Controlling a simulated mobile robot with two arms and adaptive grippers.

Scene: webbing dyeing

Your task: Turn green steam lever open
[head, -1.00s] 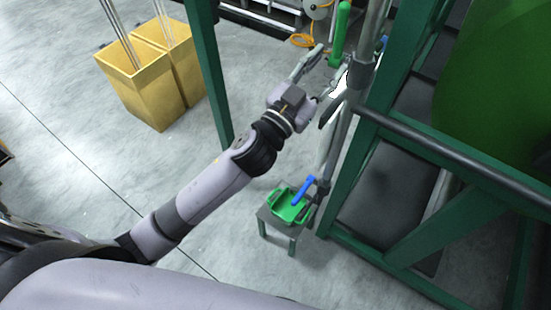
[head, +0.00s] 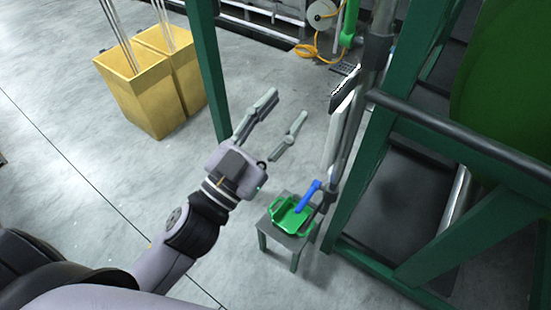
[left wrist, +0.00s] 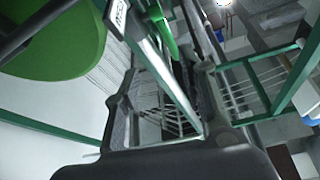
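The green lever (head: 349,24) stands upright beside the grey pipe at the top edge of the head view, and its top is cut off. A green bar that looks like it shows near the top middle of the left wrist view (left wrist: 166,35). My left gripper (head: 289,104) is open and empty, its two fingers spread. It is to the left of and below the lever in the head view, clear of it. Its spread fingers also frame the left wrist view (left wrist: 160,95). My right gripper is not in view.
A blue handle (head: 308,195) is on the pipe, low down by a green tray (head: 281,214) on a small stool (head: 268,229). Green frame beams (head: 208,70) and a dark rail (head: 450,140) bound the area. Yellow bins (head: 135,95) stand at left. An orange hose lies behind.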

